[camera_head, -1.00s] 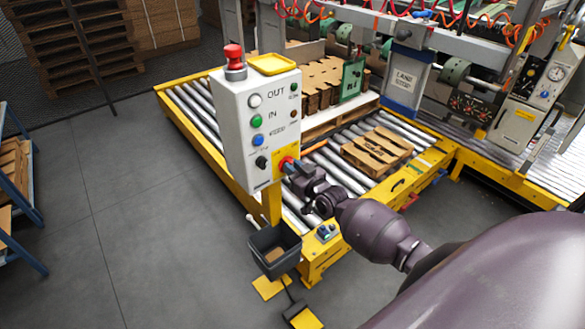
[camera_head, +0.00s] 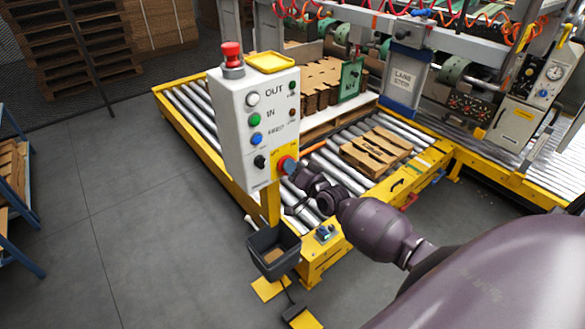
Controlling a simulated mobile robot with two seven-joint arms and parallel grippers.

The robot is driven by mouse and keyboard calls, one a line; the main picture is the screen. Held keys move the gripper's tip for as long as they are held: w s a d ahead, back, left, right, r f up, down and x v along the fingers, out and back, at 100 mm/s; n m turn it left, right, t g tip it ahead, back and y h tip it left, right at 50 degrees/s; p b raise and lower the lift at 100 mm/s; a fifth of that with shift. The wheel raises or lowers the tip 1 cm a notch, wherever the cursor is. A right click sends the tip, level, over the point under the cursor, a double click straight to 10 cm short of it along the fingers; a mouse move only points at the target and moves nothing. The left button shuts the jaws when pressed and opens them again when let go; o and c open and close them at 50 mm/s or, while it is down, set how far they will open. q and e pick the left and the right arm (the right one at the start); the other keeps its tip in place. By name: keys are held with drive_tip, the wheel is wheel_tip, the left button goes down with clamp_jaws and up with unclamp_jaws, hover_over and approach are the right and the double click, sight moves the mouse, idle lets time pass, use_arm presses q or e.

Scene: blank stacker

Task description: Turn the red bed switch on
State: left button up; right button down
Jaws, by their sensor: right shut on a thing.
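The grey control box (camera_head: 237,130) stands on a yellow post. Its red bed switch (camera_head: 281,164) sits on a yellow plate at the lower right of the front face. My right gripper (camera_head: 289,167) reaches in from the right and is shut on the red switch. The fingers hide part of the switch, so I cannot read its exact position. My left gripper is not in view.
A dark bin (camera_head: 272,253) hangs below.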

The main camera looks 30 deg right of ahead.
drive_tip(key=shift+m, duration=0.3)
drive_tip(key=c, duration=1.1)
unclamp_jaws()
drive_tip(key=s, duration=0.7)
drive_tip(key=s+d, duration=0.1)
drive_tip(key=s, duration=0.3)
drive_tip(key=shift+w, duration=0.1)
drive_tip(key=s+a+f+n+g, duration=0.2)
drive_tip(key=s+a+f+n, duration=0.1)
drive_tip(key=s, duration=0.3)
drive_tip(key=s+a+f+n+g+h, duration=0.1)
drive_tip(key=s+a+f+n+g, duration=0.1)
drive_tip(key=s+a+f+n, duration=0.1)
drive_tip(key=s+a+f+n+g, duration=0.2)
drive_tip(key=s+a+f+n, duration=0.1)
drive_tip(key=s, duration=0.6)
drive_tip(key=shift+s+a+f+h, duration=0.2)
drive_tip(key=shift+a+f, duration=0.25)
drive_tip(key=shift+a, duration=0.25)
drive_tip(key=shift+s+a+f+h, duration=0.2)
drive_tip(key=shift+a+f, duration=0.2)
drive_tip(key=shift+a, duration=0.3)
